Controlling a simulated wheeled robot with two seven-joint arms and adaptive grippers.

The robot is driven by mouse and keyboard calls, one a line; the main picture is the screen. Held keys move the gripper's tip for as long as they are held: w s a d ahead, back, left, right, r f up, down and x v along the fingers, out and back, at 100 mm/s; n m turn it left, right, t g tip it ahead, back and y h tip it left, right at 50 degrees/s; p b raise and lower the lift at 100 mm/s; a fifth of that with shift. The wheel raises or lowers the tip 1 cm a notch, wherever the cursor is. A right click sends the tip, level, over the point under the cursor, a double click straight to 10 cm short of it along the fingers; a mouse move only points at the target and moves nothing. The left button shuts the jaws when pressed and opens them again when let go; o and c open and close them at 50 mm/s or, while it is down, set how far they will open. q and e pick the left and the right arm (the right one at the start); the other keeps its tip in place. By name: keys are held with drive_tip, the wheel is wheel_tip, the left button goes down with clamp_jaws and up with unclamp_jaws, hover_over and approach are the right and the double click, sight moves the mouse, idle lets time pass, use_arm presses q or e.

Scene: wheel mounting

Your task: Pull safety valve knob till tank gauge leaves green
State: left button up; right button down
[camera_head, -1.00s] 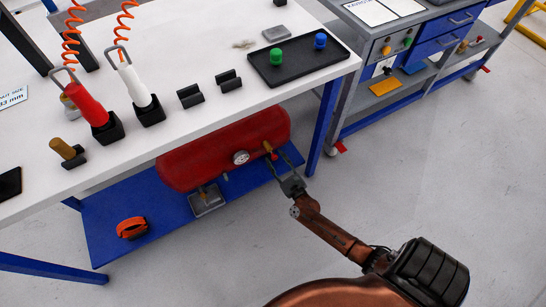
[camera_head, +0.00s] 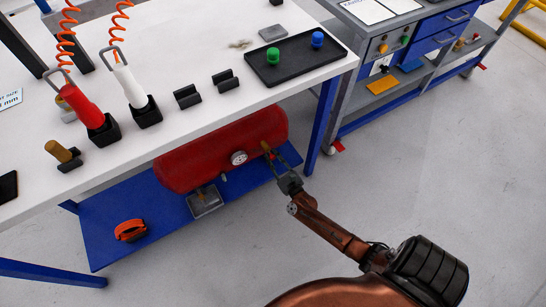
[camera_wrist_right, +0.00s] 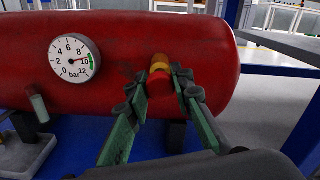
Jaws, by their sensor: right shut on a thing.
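The red tank (camera_head: 200,158) lies on the blue lower shelf under the white bench. Its round white gauge (camera_head: 238,158) faces me and shows larger in the right wrist view (camera_wrist_right: 74,57). The needle points right, close to the 10 mark and the green band. The safety valve knob (camera_wrist_right: 160,74), brass with a red end, sticks out from the tank to the right of the gauge. My right gripper (camera_head: 273,162) is shut on this knob, with one finger on each side in the wrist view (camera_wrist_right: 161,87). My left gripper is out of view.
A blue bench leg (camera_head: 323,128) stands just right of the tank. The white bench top (camera_head: 215,60) hangs above. Open floor lies in front and to the right.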

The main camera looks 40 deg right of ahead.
idle(0.4)
drive_tip(key=shift+v, duration=0.85)
drive_tip(key=shift+f, duration=0.1)
drive_tip(key=c, duration=1.7)
unclamp_jaws()
drive_tip(key=shift+s, duration=0.1)
drive_tip(key=v, duration=1.2)
drive_tip(key=shift+a, duration=0.1)
